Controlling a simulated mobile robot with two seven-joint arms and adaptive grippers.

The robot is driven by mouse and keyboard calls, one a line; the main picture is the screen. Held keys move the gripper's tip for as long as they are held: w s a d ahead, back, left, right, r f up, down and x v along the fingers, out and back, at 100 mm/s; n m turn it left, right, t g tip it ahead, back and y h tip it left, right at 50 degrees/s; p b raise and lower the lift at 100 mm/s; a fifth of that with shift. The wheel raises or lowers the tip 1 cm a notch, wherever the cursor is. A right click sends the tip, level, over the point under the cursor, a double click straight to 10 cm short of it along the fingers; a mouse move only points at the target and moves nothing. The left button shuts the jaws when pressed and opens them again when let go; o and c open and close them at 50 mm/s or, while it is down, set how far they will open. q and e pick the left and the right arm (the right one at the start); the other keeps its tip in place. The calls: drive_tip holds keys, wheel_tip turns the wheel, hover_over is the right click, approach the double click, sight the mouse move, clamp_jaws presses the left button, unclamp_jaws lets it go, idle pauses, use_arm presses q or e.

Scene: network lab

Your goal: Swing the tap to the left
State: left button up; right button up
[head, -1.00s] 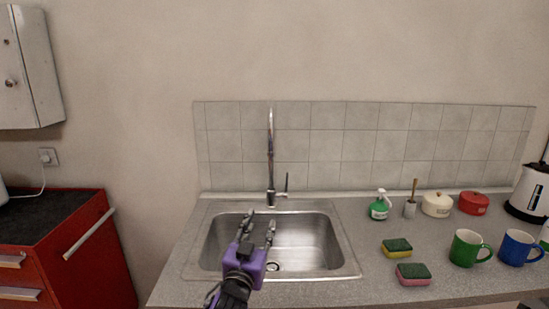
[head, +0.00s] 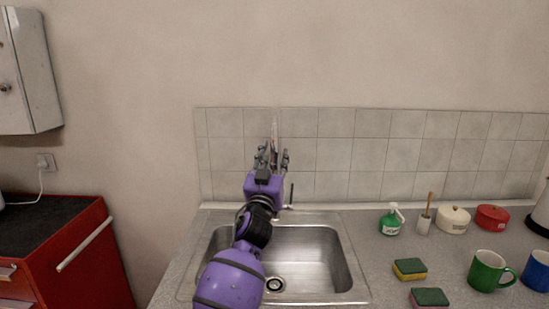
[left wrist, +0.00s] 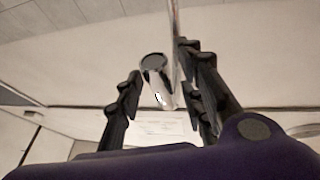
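The tap (head: 275,127) is a tall, slim metal faucet at the back of the sink. In the head view, only its upper part and its small side lever (head: 291,193) show; my left gripper hides the rest. My left gripper (head: 271,158) is raised in front of the tap, with its fingers pointing up and away. In the left wrist view, its two fingers (left wrist: 162,95) are spread apart. A metal tube of the tap with a dark round end (left wrist: 158,84) shows between them; I cannot tell whether either finger touches it. My right gripper is not in view.
The steel sink (head: 315,245) lies below my left arm. A tiled splashback (head: 400,150) stands behind the tap. To the right are a green spray bottle (head: 390,221), a brush (head: 424,222), pots, sponges (head: 409,268) and mugs (head: 489,272). A red cabinet (head: 85,255) stands at left.

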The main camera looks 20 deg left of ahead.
use_arm(q)
drive_tip(key=shift+r, duration=0.1)
clamp_jaws()
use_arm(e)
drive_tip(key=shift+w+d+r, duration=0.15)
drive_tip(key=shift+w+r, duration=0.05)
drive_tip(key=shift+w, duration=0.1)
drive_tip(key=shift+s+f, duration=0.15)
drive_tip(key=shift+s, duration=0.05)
